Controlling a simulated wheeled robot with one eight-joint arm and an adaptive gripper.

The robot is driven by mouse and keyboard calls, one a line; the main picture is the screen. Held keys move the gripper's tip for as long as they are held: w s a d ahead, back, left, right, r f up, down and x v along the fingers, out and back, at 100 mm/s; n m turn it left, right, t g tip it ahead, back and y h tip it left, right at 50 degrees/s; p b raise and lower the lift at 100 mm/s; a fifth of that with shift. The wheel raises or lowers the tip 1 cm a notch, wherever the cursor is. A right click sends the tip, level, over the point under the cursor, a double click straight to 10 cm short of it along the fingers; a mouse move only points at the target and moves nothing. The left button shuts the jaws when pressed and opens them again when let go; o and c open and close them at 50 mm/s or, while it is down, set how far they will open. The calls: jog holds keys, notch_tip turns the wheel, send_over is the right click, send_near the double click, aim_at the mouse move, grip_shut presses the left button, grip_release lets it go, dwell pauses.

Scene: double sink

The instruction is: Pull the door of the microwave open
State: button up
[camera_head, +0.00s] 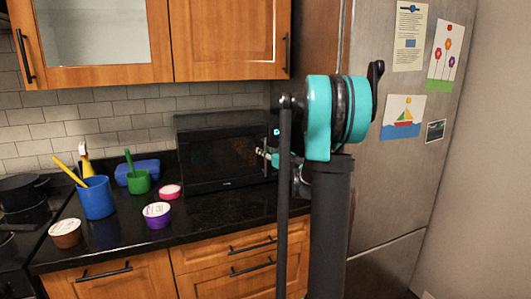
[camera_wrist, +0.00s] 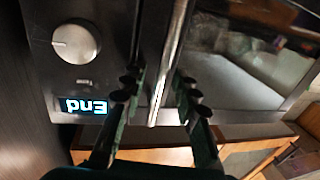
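The black microwave (camera_head: 222,162) stands on the counter against the tiled wall, its door (camera_wrist: 235,80) apparently closed. In the wrist view the picture is turned, and the metal door handle (camera_wrist: 172,50) runs between my two fingers. My gripper (camera_wrist: 158,90) is open around the handle, with a finger on each side and gaps visible; I cannot tell whether either finger touches it. The knob (camera_wrist: 76,42) and lit display (camera_wrist: 86,106) lie to the left of the handle. In the head view my gripper (camera_head: 266,154) is at the microwave's right front, partly hidden by my arm.
Left of the microwave are a blue cup (camera_head: 96,198) with utensils, a green cup (camera_head: 139,182), a blue container (camera_head: 134,171) and several small tubs, including a purple one (camera_head: 157,216). The fridge (camera_head: 415,170) stands close on the right. Counter in front of the microwave (camera_head: 220,207) is clear.

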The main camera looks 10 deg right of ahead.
grip_shut()
jog(key=shift+s, duration=0.1)
dwell(0.4)
